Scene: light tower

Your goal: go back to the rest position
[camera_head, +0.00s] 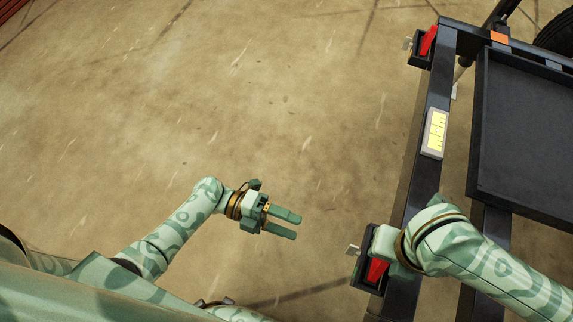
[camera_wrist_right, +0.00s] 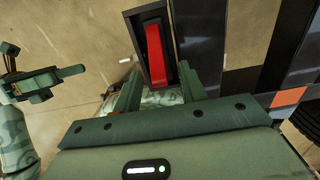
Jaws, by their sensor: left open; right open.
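My left gripper (camera_head: 297,227) is open and empty, held over the bare floor left of the dark frame in the head view. Its two fingers point right, and it also shows at the left of the right wrist view. My right gripper (camera_wrist_right: 160,88) is open at the near red lever (camera_wrist_right: 156,50). In the right wrist view the lever stands in its dark housing just beyond and between the spread fingers, and no grip on it shows. In the head view the right hand covers part of this lever (camera_head: 377,270), and its fingers are mostly hidden.
The dark metal frame (camera_head: 434,95) runs along the right, carrying a yellow-faced panel (camera_head: 435,132) and a far red lever (camera_head: 429,41). A black tray (camera_head: 525,130) and a tyre (camera_head: 557,35) lie beyond. The concrete floor (camera_head: 220,100) to the left is clear.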

